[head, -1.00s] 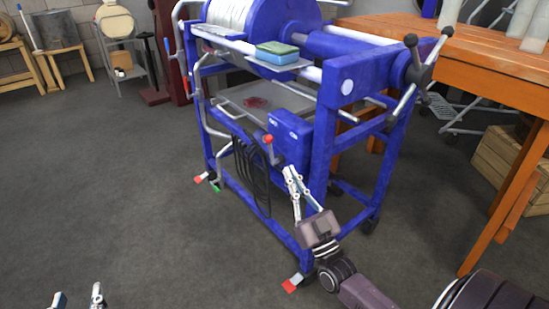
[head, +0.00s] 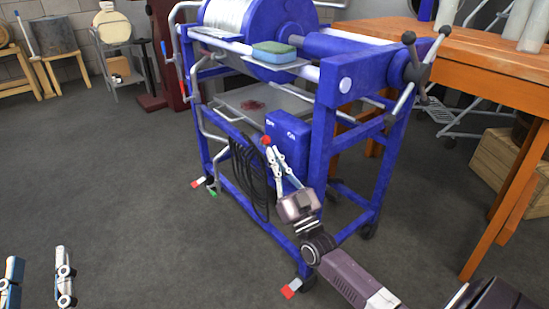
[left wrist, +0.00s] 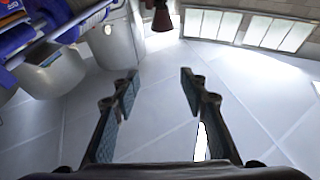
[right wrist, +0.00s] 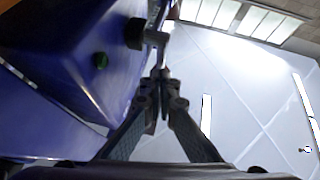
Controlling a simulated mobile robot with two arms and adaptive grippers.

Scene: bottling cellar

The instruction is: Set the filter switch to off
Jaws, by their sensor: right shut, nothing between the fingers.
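The filter switch is a blue box (head: 288,134) on the blue machine frame, with small white marks on its face too small to read surely. Its lever has a red knob (head: 266,140) standing upward at the box's left side. My right gripper (head: 270,153) is shut and empty, its tips just below the knob and by the lever. In the right wrist view the grey lever (right wrist: 153,38) meets or passes close to the shut tips (right wrist: 160,74); contact is unclear. My left gripper (head: 38,262) is open and empty at lower left; it shows open in the left wrist view (left wrist: 158,80).
Black hose (head: 248,175) hangs left of the box. An orange table (head: 490,60) stands right. The floor at left is clear.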

